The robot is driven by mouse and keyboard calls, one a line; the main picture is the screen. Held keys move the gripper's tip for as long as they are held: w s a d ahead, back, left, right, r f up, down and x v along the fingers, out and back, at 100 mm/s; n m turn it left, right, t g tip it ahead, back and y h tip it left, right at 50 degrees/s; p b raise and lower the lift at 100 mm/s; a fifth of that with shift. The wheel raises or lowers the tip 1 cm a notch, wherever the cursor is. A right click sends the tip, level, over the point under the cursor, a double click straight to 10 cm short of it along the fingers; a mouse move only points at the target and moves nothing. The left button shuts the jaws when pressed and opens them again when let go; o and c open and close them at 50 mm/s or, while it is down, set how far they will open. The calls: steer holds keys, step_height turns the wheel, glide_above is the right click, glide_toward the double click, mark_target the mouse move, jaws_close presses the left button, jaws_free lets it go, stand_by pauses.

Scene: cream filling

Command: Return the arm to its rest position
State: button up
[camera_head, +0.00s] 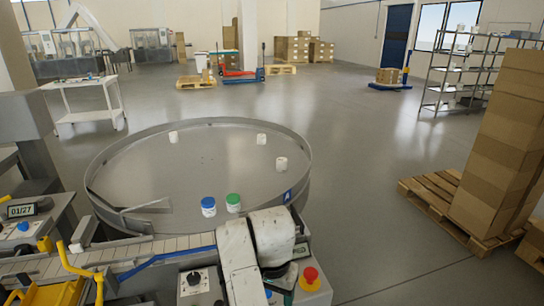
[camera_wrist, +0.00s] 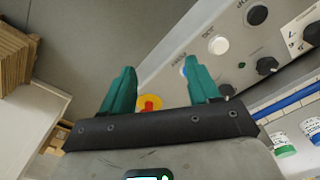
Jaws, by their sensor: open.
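My gripper (camera_wrist: 159,72) shows in the wrist view with two teal fingers apart and nothing between them. It is above the machine's control panel (camera_wrist: 224,55), and a red and yellow stop button (camera_wrist: 150,104) shows beyond the fingers.
A round turntable (camera_head: 190,175) carries a blue-lidded jar (camera_head: 208,207), a green-lidded jar (camera_head: 233,203) and three white jars, one near the back (camera_head: 261,139). A conveyor (camera_head: 110,262) runs in front. Stacked boxes (camera_head: 505,150) stand on a pallet at right. Open floor lies beyond.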

steer(key=s+d+f+n+h, duration=0.1)
steer(key=s+d+f, duration=0.45)
steer(key=d, duration=0.45)
steer(key=s+d+f, duration=0.5)
steer(key=s+d, duration=0.1)
steer(key=d, duration=0.4)
steer(key=s+d+f+n, duration=0.1)
steer(key=s+d, duration=0.2)
steer(key=s, duration=0.8)
steer(key=s+d+n+y, duration=0.1)
steer(key=s+d, duration=0.2)
steer(key=s, duration=0.9)
steer(key=shift+d+f+n+t, duration=0.3)
steer(key=shift+d+f+t, duration=0.1)
steer(key=shift+c, duration=0.2)
